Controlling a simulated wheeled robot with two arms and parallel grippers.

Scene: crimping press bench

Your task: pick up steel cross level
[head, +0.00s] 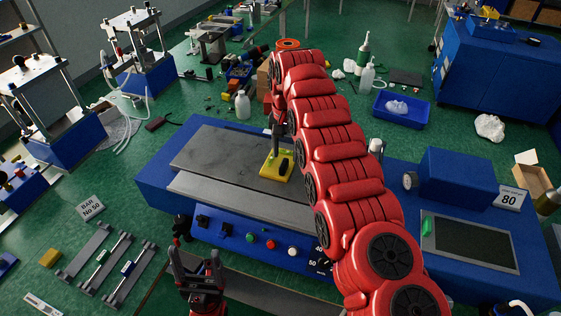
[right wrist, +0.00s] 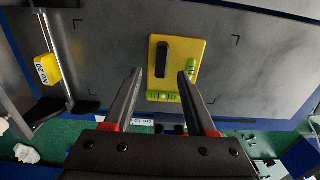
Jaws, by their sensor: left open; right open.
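The cross level (head: 270,173) has a yellow plate with a black bar on it and lies flat on the dark press plate (head: 225,160). In the right wrist view the level (right wrist: 182,50) also shows two green vials, one at its lower edge and one at its right side. My right gripper (right wrist: 162,75) is open over the level's lower part, its fingertips apart on either side of the vial area. Whether the fingers touch the level, I cannot tell. In the head view my right gripper (head: 277,145) is partly hidden by my red arm. My left gripper (head: 195,255) is open and empty in front of the press.
The blue press front has buttons (head: 270,244) and a dial. A blue box (head: 455,178) and a screen (head: 470,240) stand at the right. Metal rails (head: 105,262) lie at the lower left. A yellow labelled block (right wrist: 45,68) is at the left of the wrist view.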

